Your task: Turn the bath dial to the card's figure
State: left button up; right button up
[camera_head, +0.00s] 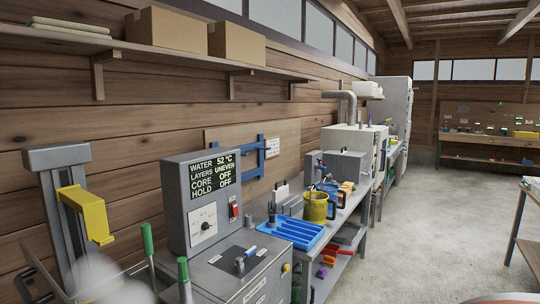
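The bath dial (205,226) is a dark round knob on a white scale plate, on the front of a grey control box (174,185). Its setting is too small to read. The box's display (213,174) reads WATER 52 °C, LAYERS UNEVEN, CORE OFF, HOLD OFF. A red switch (233,209) sits right of the dial. A small white card (272,147) with unreadable print is on the wall board behind; I cannot tell whether it is the task's card. Neither of my grippers shows.
The grey bench top (217,278) before the box carries a small dark knob and a blue-handled item. A blue tray (291,231) and yellow bucket (317,207) stand farther along. Green-handled rods (147,238) rise at left. The concrete floor (430,240) at right is clear.

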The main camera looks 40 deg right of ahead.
aim_at(205, 225)
jog(key=i+l, duration=0.1)
jog(key=l, duration=0.55)
jog(key=i+l+z, duration=0.1)
jog(key=l, duration=0.55)
jog(key=i+l+z, duration=0.1)
jog(key=l, duration=0.5)
jog(key=i+l, duration=0.2)
jog(key=l, duration=0.45)
jog(key=i+l+z, duration=0.1)
jog(key=l, duration=0.5)
jog(key=i+l, duration=0.25)
jog(key=l, duration=0.35)
jog(key=i+l+z, duration=0.15)
jog(key=l, duration=0.5)
jog(key=i+l, duration=0.25)
jog(key=l, duration=0.3)
jog(key=u, duration=1.6)
